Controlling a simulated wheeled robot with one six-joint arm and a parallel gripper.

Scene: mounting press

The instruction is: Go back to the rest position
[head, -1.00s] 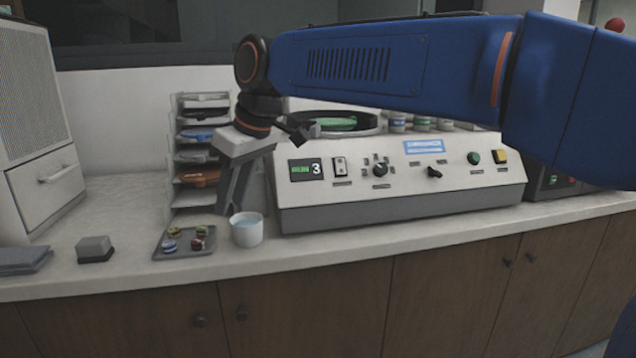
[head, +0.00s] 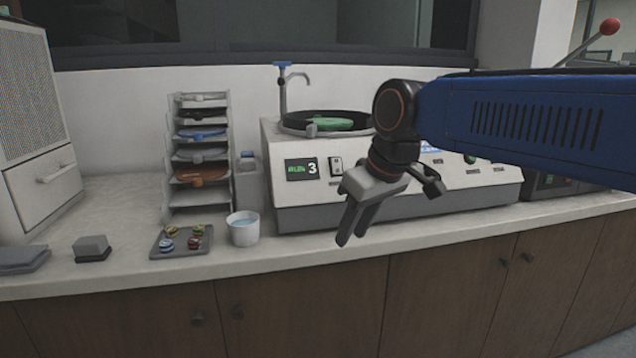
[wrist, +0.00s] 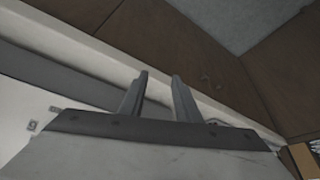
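My gripper (head: 356,221) hangs from my blue arm in front of the polishing machine (head: 300,218), over the front edge of the counter in the head view. Its two fingers point down and stand apart with nothing between them. In the wrist view my gripper (wrist: 157,80) also shows two separated, empty fingers, with the counter edge and brown cabinet doors beyond them. The arm hides part of the machine's control panel.
A white cup (head: 243,231) with bluish liquid and a grey tray (head: 160,251) with several small round samples stand left of the machine. Behind them is a rack (head: 170,150) of coloured discs. A grey block (head: 91,248) sits further left. Space before the cabinets looks clear.

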